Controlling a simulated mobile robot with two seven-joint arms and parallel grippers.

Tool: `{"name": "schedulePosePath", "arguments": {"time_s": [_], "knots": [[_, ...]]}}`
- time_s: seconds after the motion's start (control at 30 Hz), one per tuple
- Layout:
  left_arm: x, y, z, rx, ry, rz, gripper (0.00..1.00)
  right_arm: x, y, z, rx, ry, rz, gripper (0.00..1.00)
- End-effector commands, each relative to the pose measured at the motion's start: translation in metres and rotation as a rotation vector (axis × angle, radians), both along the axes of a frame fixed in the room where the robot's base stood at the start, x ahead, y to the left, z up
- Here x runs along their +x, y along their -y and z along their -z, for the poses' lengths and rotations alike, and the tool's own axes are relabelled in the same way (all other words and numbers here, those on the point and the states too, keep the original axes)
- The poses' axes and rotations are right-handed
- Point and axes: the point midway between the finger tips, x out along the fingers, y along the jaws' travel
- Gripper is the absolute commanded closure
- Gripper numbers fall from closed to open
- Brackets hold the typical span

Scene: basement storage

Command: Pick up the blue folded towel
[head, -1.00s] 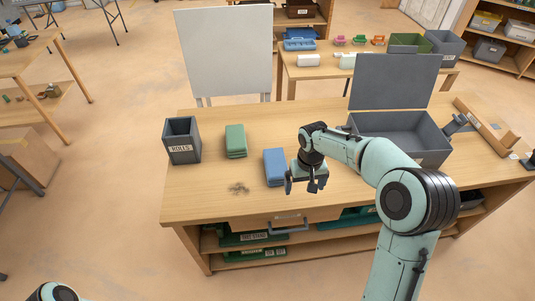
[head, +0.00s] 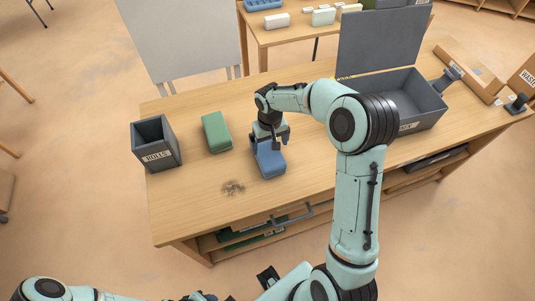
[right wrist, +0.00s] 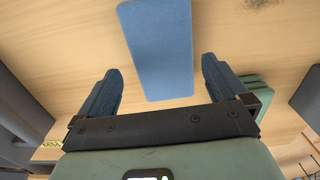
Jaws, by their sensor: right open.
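The blue folded towel (head: 270,163) lies flat on the workbench, right of the green folded towel (head: 216,132). My right gripper (head: 272,141) is over the blue towel's far end and hides part of it. In the right wrist view, the blue towel (right wrist: 160,50) is ahead, lined up with the gap between the open fingers (right wrist: 160,78). Nothing is held, and bare wood shows beside both fingers. Part of my left arm shows at the bottom left of the head view; its gripper is not visible.
A grey bin labelled ROLLS (head: 155,145) stands at the bench's left. A grey open-lidded box (head: 405,100) stands at the right, beyond my arm. A dark smudge (head: 232,187) marks the wood near the front. The front left of the bench (head: 185,205) is clear.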

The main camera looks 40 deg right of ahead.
Motion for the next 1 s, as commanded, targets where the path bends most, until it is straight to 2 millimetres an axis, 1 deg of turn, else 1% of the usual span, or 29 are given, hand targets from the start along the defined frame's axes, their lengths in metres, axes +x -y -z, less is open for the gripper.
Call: {"name": "schedulePosePath", "arguments": {"time_s": [0.03, 0.1, 0.27, 0.5, 0.6, 0.87, 0.9, 1.0], "knots": [[0.0, 0.0, 0.001, 0.0, 0.0, 0.0, 0.57, 0.0, 0.0, 0.008, 0.002, -0.002, 0.0, 0.0], [0.0, 0.0, 0.001, 0.0, 0.0, 0.0, 0.57, 0.0, 0.0, 0.014, 0.001, -0.001, 0.0, 0.0], [0.0, 0.0, 0.0, 0.0, 0.001, 0.0, 0.57, 0.001, -0.001, 0.024, 0.0, 0.0, 0.0, 0.0], [0.002, 0.0, -0.003, 0.0, 0.003, 0.0, 0.57, 0.002, -0.003, 0.059, 0.002, -0.002, -0.001, 0.0], [0.002, 0.0, -0.003, 0.0, 0.003, 0.0, 0.57, 0.002, -0.002, 0.068, 0.001, 0.0, -0.001, 0.0], [0.002, 0.0, -0.003, 0.0, 0.003, 0.0, 0.57, 0.003, -0.002, 0.07, 0.0, 0.002, 0.0, 0.0], [0.002, 0.0, -0.003, 0.0, 0.003, 0.0, 0.57, 0.003, -0.002, 0.07, 0.0, 0.002, 0.0, 0.13], [0.002, 0.0, -0.003, 0.0, 0.003, 0.0, 0.57, 0.003, -0.002, 0.07, 0.0, 0.002, 0.0, 0.41]]}}
